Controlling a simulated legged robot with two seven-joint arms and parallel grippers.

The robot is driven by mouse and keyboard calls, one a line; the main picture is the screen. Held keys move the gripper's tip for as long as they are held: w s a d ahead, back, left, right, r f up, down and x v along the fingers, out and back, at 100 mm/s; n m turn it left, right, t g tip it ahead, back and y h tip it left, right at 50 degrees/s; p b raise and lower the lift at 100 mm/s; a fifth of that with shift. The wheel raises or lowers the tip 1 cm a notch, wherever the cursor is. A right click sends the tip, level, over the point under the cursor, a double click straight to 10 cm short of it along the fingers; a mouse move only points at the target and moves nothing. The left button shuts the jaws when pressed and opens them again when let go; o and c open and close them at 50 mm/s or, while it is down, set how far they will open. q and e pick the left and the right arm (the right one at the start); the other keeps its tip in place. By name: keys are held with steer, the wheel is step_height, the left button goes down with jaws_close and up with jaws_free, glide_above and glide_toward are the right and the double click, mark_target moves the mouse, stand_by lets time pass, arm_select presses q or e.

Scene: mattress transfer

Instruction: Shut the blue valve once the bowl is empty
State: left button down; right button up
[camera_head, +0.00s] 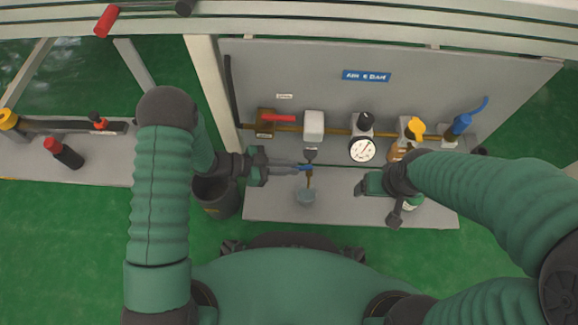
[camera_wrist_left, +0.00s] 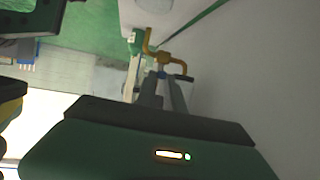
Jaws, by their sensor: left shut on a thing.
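A small blue valve (camera_head: 307,169) sits on a short brass drain pipe below a white box-shaped unit (camera_head: 314,125) on the panel. My left gripper (camera_head: 303,169) reaches in from the left, its fingers shut on this blue valve. A small grey cup (camera_head: 306,197) stands on the shelf below the drain pipe. I cannot tell whether the bowl under the white unit holds liquid. My right gripper (camera_head: 366,185) hangs near the shelf's right half, its jaws unclear.
Along the brass line are a red handle (camera_head: 279,118), a round gauge (camera_head: 362,150), a yellow knob (camera_head: 416,128) and a larger blue lever (camera_head: 463,123). A dark bucket (camera_head: 217,199) stands left of the shelf (camera_head: 270,211). Bare shelf lies between the cup and my right gripper.

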arm_select(q)
steer(key=shift+w+m+g+p, duration=0.35)
steer(key=shift+m+g, duration=0.25)
steer(key=shift+g, duration=0.1)
steer(key=shift+w+m+g+p, duration=0.2)
steer(key=shift+w+m+g, duration=0.15)
steer(key=shift+m+g, duration=0.3)
steer(key=c, duration=1.4)
jaws_free()
steer(key=shift+c, duration=0.2)
steer(key=p+v, duration=0.5)
steer(key=v, duration=0.7)
